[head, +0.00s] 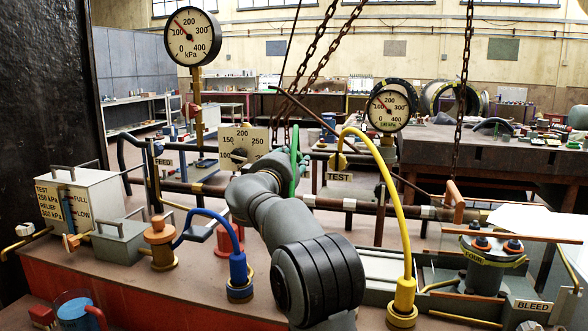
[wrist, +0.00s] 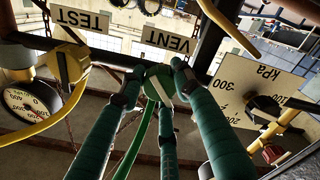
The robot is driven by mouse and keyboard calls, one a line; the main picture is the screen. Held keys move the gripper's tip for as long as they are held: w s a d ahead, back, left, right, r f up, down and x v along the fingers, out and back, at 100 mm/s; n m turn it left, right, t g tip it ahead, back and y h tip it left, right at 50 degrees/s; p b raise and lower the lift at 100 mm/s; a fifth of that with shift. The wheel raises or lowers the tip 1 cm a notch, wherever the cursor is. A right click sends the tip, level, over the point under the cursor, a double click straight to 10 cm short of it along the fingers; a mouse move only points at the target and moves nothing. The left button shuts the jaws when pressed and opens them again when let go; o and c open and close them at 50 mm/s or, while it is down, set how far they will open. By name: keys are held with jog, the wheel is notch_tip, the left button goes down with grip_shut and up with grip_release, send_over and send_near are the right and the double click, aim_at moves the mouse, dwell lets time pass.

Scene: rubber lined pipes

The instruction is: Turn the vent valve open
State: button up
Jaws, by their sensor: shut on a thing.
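The vent valve is a green knob (wrist: 158,88) beside the VENT sign (wrist: 170,41) in the wrist view, which shows the signs upside down. A green hose (wrist: 138,145) runs from the knob. My gripper (wrist: 156,77), with dark green wrapped fingers, is shut around the knob, its fingertips on both sides. The knob's turned angle is hard to tell. In the head view, the green hose (head: 295,160) rises behind my arm, which hides the VENT sign, the knob and my fingers.
The TEST valve with its yellow hose (head: 392,200) stands to the right of my arm. A kPa plate (head: 244,145) with a pointer is close behind my wrist. A blue hose (head: 207,213) and grey boxes stand left. Chains (head: 318,45) hang above.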

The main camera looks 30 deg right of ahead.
jog(key=n, duration=0.2)
jog(key=n+b, duration=0.1)
jog(key=n, duration=0.1)
jog(key=shift+a+r+n, duration=0.2)
jog(key=shift+n, duration=0.2)
jog(key=shift+n+b, duration=0.35)
jog(key=shift+n, duration=2.15)
jog(key=o, duration=1)
jog(key=shift+w+f, duration=0.1)
jog(key=shift+o, duration=0.9)
jog(key=shift+d+f, duration=0.1)
jog(key=v, duration=1.2)
